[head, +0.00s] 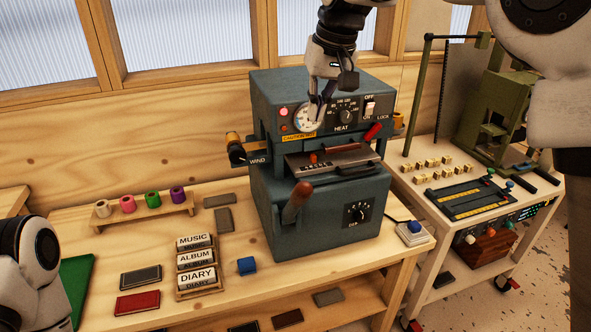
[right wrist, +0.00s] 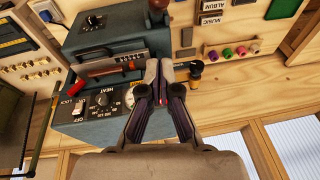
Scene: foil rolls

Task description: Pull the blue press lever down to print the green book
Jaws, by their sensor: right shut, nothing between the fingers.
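The blue-grey press (head: 318,215) stands on the wooden bench, with a gauge, a HEAT dial and a power switch on its upper face. A lever with a red-brown handle (head: 297,203) sticks out at its lower front left; a similar brown handle shows at the top of the right wrist view (right wrist: 158,6). My right gripper (head: 316,112) is shut and empty in front of the gauge, above the lever and apart from it; it also shows in the right wrist view (right wrist: 158,80). A flat green piece (head: 77,285), perhaps the green book, lies far left, partly hidden by my left arm. My left gripper is out of view.
Coloured foil rolls (head: 152,200) stand on a rack at left. A label rack (head: 197,265) reads MUSIC, ALBUM, DIARY. A cart (head: 480,215) with a green press stands right.

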